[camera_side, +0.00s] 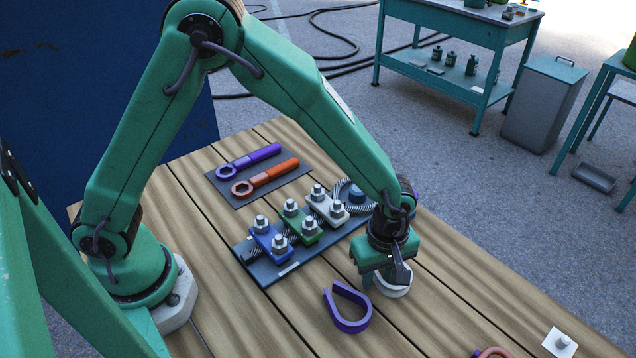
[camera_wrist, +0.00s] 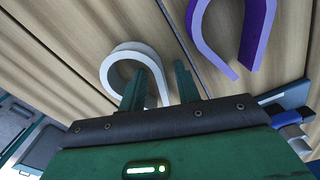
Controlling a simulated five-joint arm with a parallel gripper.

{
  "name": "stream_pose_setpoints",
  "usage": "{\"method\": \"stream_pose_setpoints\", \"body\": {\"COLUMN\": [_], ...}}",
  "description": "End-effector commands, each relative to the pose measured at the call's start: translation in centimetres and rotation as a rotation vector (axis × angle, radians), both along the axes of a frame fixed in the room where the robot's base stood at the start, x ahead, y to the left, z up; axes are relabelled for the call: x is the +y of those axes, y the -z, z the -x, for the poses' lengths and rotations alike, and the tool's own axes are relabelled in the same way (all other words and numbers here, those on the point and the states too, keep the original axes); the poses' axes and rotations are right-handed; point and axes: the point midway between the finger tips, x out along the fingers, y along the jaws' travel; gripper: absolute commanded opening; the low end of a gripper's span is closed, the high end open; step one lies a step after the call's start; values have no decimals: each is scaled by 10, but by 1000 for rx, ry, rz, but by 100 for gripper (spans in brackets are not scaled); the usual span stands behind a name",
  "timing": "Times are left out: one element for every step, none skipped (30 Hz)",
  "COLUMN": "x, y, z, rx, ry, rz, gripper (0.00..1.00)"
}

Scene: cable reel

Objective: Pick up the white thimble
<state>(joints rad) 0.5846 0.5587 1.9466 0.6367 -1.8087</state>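The white thimble (camera_side: 397,292) lies on the wooden table under my gripper (camera_side: 385,275), which partly hides it in the side view. In the wrist view the white thimble (camera_wrist: 114,61) shows as a loop with its curved end up and left. My gripper (camera_wrist: 157,78) is open there, with two green fingers apart. The left finger overlaps the inside of the loop and the right finger is outside it. The right leg of the thimble shows between them. I cannot tell whether either finger touches it.
A purple thimble (camera_side: 347,325) lies close by, left of my gripper. A blue tray (camera_side: 263,270) with rope clamps is behind it. Two wrenches lie on a dark mat (camera_side: 232,190). An orange thimble (camera_side: 492,352) and a white plate with a nut (camera_side: 559,343) are at front right.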

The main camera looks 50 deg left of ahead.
Motion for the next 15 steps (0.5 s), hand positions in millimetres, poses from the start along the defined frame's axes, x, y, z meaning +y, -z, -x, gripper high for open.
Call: {"method": "stream_pose_setpoints", "body": {"x": [0,0,0,0,0,0,0,0,0,0,0,0,0,0,0], "y": [0,0,0,0,0,0,0,0,0,0,0,0,0,0,0], "z": [0,0,0,0,0,0,0,0,0,0,0,0,0,0,0], "rx": [0,0,0,0,0,0,0,0,0,0,0,0,0,0,0], "ry": [0,0,0,0,0,0,0,0,0,0,0,0,0,0,0], "rz": [0,0,0,0,0,0,0,0,0,0,0,0,0,0,0], "gripper": [33,33,33,33,33,33,33,31,23,17,11,3,0,0,0]}}
